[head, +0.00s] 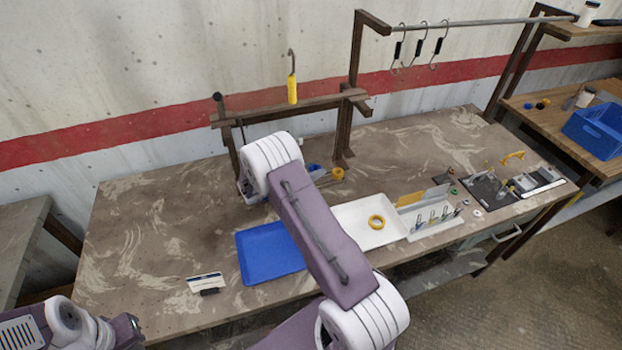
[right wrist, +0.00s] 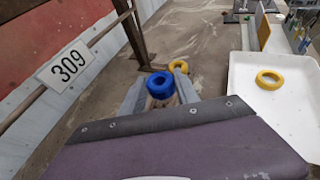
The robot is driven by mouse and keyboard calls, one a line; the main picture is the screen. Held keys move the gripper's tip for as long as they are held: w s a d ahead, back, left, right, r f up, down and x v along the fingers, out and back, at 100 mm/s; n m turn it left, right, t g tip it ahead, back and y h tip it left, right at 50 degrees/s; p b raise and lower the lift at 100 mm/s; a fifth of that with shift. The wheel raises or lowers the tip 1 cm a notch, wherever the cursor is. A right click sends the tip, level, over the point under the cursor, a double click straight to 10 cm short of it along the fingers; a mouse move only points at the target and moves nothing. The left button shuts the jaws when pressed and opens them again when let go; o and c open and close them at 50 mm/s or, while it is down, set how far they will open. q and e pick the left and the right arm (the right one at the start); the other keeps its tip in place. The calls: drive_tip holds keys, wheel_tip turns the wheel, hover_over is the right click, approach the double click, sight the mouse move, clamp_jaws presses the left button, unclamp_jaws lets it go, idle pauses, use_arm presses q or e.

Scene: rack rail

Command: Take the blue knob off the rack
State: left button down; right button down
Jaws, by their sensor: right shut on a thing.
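The blue knob (right wrist: 160,84) sits between the fingertips of my right gripper (right wrist: 158,92) in the right wrist view. The gripper is shut on it. In the head view the blue knob (head: 313,168) shows just right of my right wrist, which hides most of that gripper. The brown rack (head: 262,109) stands at the back of the table, and its post (right wrist: 134,32) comes down close to the knob in the right wrist view. I cannot tell whether knob and rack touch. My left arm shows at the lower left, but its gripper is out of view.
A yellow ring (head: 337,174) lies on the table near the knob. A blue tray (head: 262,250) and a white tray (head: 352,226) holding another yellow ring (head: 376,222) lie in front. The table's left part is mostly clear.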

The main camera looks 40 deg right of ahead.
drive_tip(key=s+d+r+b, duration=0.1)
drive_tip(key=s+d+r, duration=0.5)
drive_tip(key=s+d, duration=0.1)
drive_tip(key=shift+s+r+b, duration=0.2)
drive_tip(key=shift+s+b, duration=0.1)
drive_tip(key=shift+s, duration=0.45)
drive_tip(key=shift+d, duration=0.1)
